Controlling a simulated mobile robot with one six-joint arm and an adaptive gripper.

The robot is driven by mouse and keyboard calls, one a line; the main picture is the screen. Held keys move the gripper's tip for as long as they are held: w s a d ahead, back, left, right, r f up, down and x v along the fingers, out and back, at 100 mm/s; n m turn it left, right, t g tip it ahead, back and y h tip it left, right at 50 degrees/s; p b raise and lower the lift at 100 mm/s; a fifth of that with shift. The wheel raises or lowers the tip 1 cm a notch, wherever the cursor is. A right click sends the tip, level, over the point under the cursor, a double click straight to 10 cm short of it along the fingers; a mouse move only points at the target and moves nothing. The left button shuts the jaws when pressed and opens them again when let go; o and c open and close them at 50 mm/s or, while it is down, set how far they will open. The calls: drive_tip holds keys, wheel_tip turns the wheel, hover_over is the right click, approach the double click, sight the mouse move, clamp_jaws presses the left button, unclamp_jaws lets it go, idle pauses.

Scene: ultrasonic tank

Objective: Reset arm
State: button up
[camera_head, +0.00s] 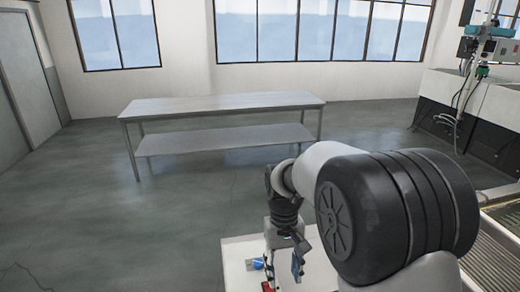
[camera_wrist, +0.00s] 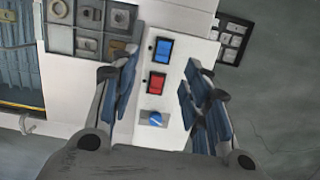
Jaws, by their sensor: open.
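My gripper (camera_wrist: 160,92) is open, with nothing between its blue-padded fingers in the wrist view. It points down over a white control panel (camera_wrist: 176,105). Between and beyond the fingers the panel carries a blue rocker switch (camera_wrist: 163,50), a red rocker switch (camera_wrist: 156,82) and a blue round knob (camera_wrist: 155,118). I cannot tell how far the fingertips are above the panel. In the head view my arm reaches forward and my gripper (camera_head: 283,264) hangs over the white panel top (camera_head: 238,250), partly hiding it.
A grey compartment tray (camera_wrist: 62,40) with metal parts lies beyond the left finger. A darker tray (camera_wrist: 216,45) is at right. A ridged metal basin (camera_wrist: 16,65) lies at far left. A long metal table (camera_head: 225,104) stands ahead, with open floor (camera_head: 130,220) before it.

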drive_tip(key=s+d+r+t+b, duration=0.2)
drive_tip(key=s+d+r, duration=0.1)
drive_tip(key=s+r, duration=0.3)
drive_tip(key=s+d+m+t+b, duration=0.1)
drive_tip(key=s+d+t+b, duration=0.1)
drive_tip(key=s, duration=0.6)
drive_tip(key=s+d+f+m+t+b, duration=0.1)
drive_tip(key=s+d+t+b, duration=0.1)
drive_tip(key=s, duration=0.6)
drive_tip(key=shift+s+d+f+b, duration=0.3)
drive_tip(key=shift+d+b, duration=0.25)
drive_tip(key=shift+b, duration=0.3)
